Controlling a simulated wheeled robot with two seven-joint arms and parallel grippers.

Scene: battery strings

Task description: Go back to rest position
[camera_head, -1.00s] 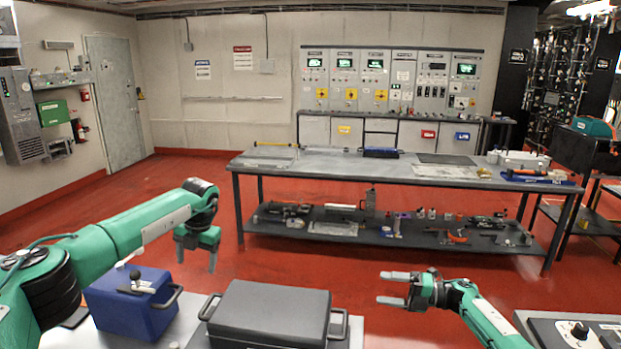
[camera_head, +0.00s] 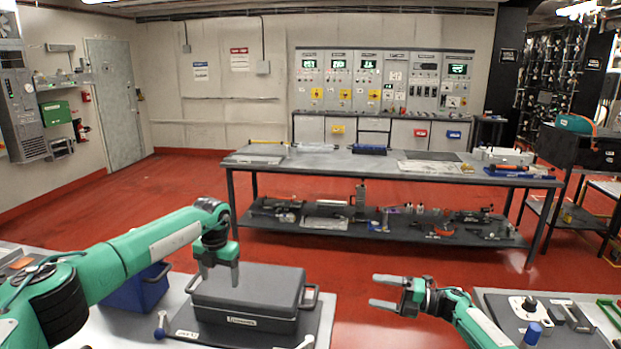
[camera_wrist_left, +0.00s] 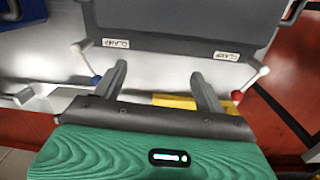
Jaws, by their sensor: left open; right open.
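My left gripper (camera_head: 220,272) is open and empty. In the head view it hangs fingers down in front of the left part of a dark grey case (camera_head: 262,283). In the left wrist view its two fingers (camera_wrist_left: 163,82) are spread apart with nothing between them, and the case (camera_wrist_left: 180,20) with two "CLAMP" labels lies beyond the fingertips. My right gripper (camera_head: 388,293) is open and empty, its fingers pointing left over the red floor, right of the case.
A blue box (camera_head: 135,290) stands left of the case, partly behind my left arm. Clamp levers (camera_head: 160,326) stand by the case's front. At right is a panel with a knob (camera_head: 530,304). A long workbench (camera_head: 385,172) stands further back, with red floor between.

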